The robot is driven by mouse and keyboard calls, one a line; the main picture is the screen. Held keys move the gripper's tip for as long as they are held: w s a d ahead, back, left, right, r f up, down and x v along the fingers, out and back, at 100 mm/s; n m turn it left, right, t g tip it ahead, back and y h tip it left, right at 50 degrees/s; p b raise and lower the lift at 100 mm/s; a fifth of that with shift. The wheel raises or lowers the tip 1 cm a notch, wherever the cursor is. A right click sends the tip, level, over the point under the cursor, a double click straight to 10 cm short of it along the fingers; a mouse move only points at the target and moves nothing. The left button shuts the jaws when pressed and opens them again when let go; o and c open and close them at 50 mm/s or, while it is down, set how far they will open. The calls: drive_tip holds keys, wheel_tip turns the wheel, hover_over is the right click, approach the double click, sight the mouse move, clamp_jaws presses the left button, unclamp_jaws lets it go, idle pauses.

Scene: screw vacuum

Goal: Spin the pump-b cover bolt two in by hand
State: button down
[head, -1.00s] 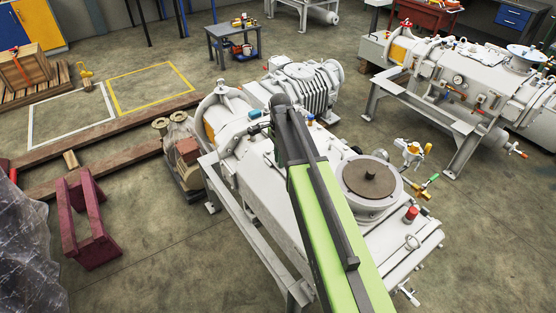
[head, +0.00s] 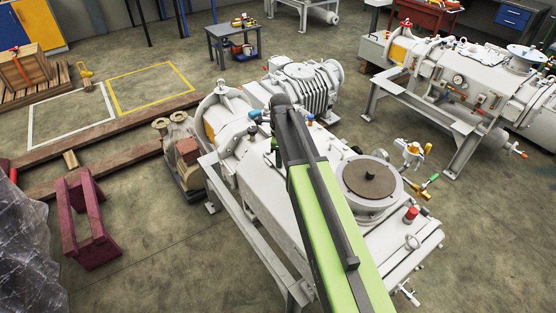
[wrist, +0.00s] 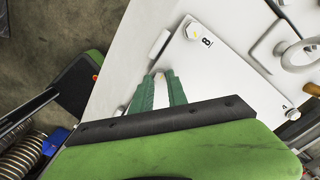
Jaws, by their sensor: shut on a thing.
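The white cover plate (wrist: 215,75) fills the middle of the wrist view, with a dark mark that reads as 8 or B. My gripper (wrist: 162,78) has its two green fingers at the plate's left corner. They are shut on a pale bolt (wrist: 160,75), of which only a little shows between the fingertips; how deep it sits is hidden. Another bolt head (wrist: 192,30) sits at the plate's upper corner, and one more (wrist: 292,113) at its right corner. In the head view my arm hides the gripper and cover on the white pump (head: 250,215).
A grey pipe-like handle (wrist: 295,55) stands beside the plate. In the head view a round flange with a brown disc (head: 369,180) is right of my arm. A second pump (head: 480,75) stands behind right.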

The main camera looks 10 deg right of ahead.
drive_tip(key=shift+s+d, duration=0.1)
drive_tip(key=shift+s, duration=0.05)
drive_tip(key=c, duration=1.4)
unclamp_jaws()
drive_tip(key=shift+s+r, duration=0.1)
drive_tip(key=shift+r, duration=0.05)
drive_tip(key=shift+o, duration=0.5)
drive_tip(key=shift+r, duration=0.25)
wheel_tip(320, 180, up, 17)
drive_tip(key=p, duration=1.7)
drive_tip(key=shift+f, duration=0.1)
